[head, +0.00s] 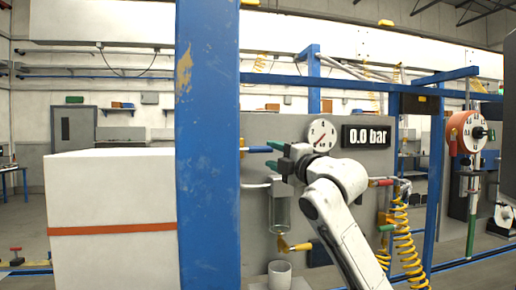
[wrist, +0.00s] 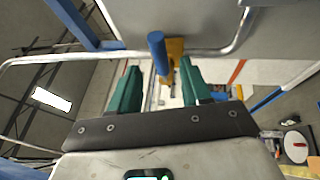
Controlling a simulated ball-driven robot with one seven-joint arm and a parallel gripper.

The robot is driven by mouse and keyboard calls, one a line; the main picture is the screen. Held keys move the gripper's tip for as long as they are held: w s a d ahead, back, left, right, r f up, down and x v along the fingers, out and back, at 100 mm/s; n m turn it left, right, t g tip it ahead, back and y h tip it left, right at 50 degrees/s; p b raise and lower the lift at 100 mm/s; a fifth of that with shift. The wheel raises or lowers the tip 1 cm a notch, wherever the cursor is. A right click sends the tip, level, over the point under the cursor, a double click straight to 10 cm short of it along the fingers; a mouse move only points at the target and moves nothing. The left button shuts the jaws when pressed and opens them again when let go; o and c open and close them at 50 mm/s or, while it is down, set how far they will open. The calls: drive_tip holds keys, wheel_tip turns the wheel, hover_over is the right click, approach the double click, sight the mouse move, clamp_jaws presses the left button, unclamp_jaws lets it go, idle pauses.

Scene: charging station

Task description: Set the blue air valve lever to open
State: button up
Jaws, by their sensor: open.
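The blue lever (head: 258,149) sticks out sideways from its mount on the grey panel, just left of my gripper in the head view. In the wrist view the blue lever (wrist: 157,46) stands beside a yellow valve body (wrist: 175,50), ahead of my fingertips. My gripper (head: 274,155) has green fingers, spread apart. In the wrist view the gap of my gripper (wrist: 158,72) is empty, and the lever's end lies roughly in line with it. I cannot tell whether a finger touches the lever.
A red handle (head: 382,182) and yellow coiled hoses (head: 404,240) are at right. A blue post (head: 207,150) stands left of the lever. A metal pipe (wrist: 90,57) runs near the valve.

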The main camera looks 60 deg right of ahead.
sight(264, 151)
drive_tip(key=p+x, duration=0.1)
drive_tip(key=x, duration=0.5)
drive_tip(key=shift+d, duration=0.1)
clamp_jaws()
idle(0.3)
